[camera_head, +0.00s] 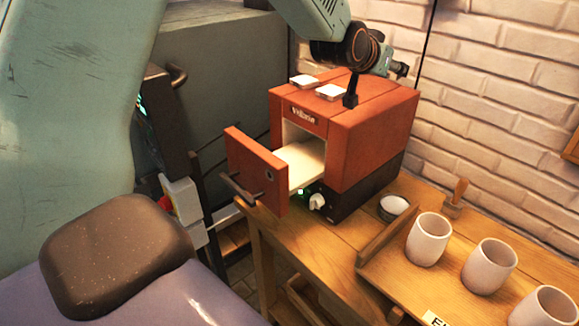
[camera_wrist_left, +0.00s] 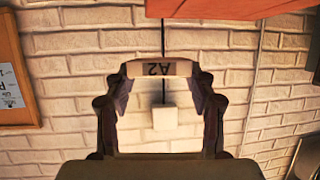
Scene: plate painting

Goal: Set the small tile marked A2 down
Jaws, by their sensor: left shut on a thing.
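The small tile marked A2 (camera_wrist_left: 160,68) is a pale slab held between the fingertips of my left gripper in the left wrist view, where its label reads upside down. My left gripper (camera_head: 399,68) is shut on it. In the head view the gripper is above the rear right of the red kiln (camera_head: 375,115), pointing towards the brick wall, and I cannot make out the tile there. The kiln also shows at the top of the wrist view (camera_wrist_left: 230,8). My right gripper is not in view.
The kiln's door (camera_head: 256,168) stands open at the front. Several pale cups (camera_head: 429,240) and a small bowl (camera_head: 393,207) stand on the wooden table (camera_head: 335,242).

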